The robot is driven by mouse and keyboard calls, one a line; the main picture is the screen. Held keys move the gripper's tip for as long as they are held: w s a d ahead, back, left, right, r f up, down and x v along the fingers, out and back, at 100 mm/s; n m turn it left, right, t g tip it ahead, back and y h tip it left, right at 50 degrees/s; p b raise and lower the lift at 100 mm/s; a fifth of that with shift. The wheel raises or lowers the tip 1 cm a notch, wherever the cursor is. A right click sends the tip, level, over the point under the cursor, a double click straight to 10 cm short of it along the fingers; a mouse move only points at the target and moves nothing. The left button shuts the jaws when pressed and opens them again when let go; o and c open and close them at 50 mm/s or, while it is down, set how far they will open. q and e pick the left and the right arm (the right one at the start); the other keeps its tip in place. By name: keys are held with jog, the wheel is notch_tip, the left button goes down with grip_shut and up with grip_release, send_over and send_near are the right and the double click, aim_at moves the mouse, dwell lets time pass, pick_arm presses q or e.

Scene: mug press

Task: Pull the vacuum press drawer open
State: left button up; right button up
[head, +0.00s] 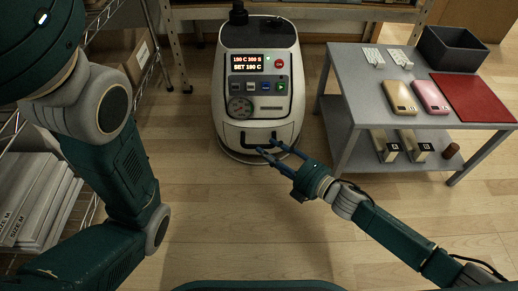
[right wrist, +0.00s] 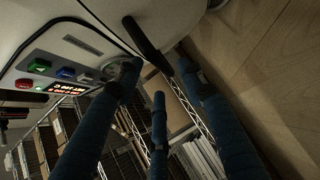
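The vacuum press (head: 257,85) is a rounded white machine on the floor, with a lit display and buttons. Its black drawer handle (head: 247,142) is low on the front, and the drawer front looks flush with the body. My right gripper (head: 269,146) reaches the handle from the lower right, with its blue fingers spread. In the right wrist view the black handle (right wrist: 147,43) runs between the spread fingers of my right gripper (right wrist: 158,82); whether they touch it I cannot tell. My left arm shows at the left, but its gripper is out of view.
A grey table (head: 350,95) at the right holds two phone cases, a red mat (head: 475,97) and a dark bin (head: 450,48). Shelving with white boxes (head: 38,205) stands at the left. The wooden floor before the press is clear.

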aim_at(261, 147)
jog(key=b+x, duration=0.2)
jog(key=x, duration=0.2)
jog(key=shift+w+a+f, duration=0.1)
jog(key=shift+w+a, duration=0.3)
jog(key=shift+a, duration=0.05)
grip_shut()
